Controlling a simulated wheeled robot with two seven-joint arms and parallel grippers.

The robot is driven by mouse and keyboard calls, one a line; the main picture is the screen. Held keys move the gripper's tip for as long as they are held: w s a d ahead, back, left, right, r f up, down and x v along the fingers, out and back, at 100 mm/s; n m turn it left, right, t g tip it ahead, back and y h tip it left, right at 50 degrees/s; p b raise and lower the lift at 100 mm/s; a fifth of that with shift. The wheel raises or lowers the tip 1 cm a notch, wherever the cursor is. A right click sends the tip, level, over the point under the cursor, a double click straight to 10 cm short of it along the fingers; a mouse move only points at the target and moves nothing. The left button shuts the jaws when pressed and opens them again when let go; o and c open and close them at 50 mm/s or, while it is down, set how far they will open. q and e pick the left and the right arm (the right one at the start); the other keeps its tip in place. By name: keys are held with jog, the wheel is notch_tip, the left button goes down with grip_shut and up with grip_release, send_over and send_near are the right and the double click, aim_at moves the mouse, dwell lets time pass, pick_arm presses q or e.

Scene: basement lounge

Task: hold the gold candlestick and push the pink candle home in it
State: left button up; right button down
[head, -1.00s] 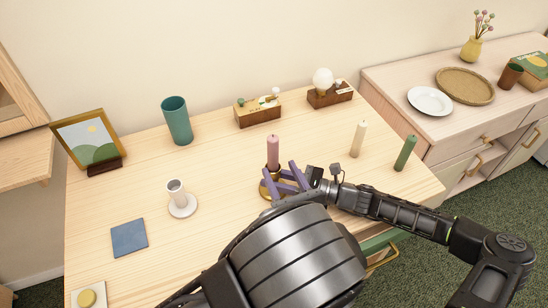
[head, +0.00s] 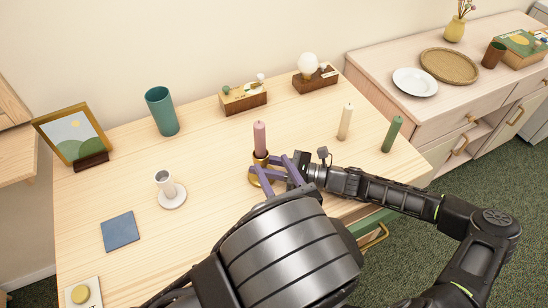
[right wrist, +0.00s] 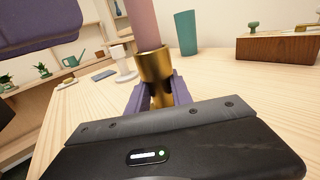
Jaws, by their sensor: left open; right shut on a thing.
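The pink candle (head: 259,138) stands upright in the cup of the gold candlestick (head: 261,158) on the table. In the right wrist view the candle (right wrist: 143,25) enters the gold cup (right wrist: 155,66); how deep it sits is hidden. My right gripper (right wrist: 158,97) is shut on the candlestick below the cup. My left gripper (head: 270,163) is open, its purple fingers spread just in front of the candlestick and below the candle's top. It does not hold the candle. Part of it fills the upper left of the right wrist view. The candlestick's base is partly hidden by the fingers.
A cream candle (head: 345,122) and a green candle (head: 392,134) stand to the right. A white candle holder (head: 171,195) and blue square (head: 123,232) lie left. A teal cup (head: 161,112), picture frame (head: 76,137) and wooden boxes (head: 243,98) line the back.

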jog(key=c, duration=1.1)
grip_release()
jog(key=shift+o, duration=0.2)
jog(key=shift+d, duration=0.1)
jog(key=v, duration=1.2)
